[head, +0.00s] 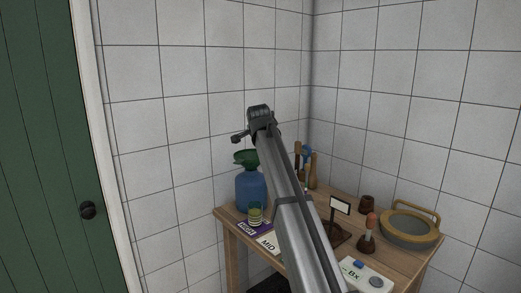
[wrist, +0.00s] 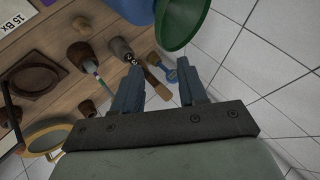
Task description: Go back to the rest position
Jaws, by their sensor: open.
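My gripper (wrist: 158,70) shows in the wrist view with its two fingers spread apart and nothing held between them. Wooden-handled tools (wrist: 150,72) and a blue-headed one (wrist: 169,73) show beyond the fingertips, apart from them as far as I can tell. In the head view my arm rises across the table, and its raised end is high in front of the tiled wall; the fingers cannot be made out clearly there. The blue demijohn (head: 251,190) with a green funnel (head: 246,158) in its neck stands upright at the table's back left.
Tiled walls close the corner; a green door (head: 40,150) is left.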

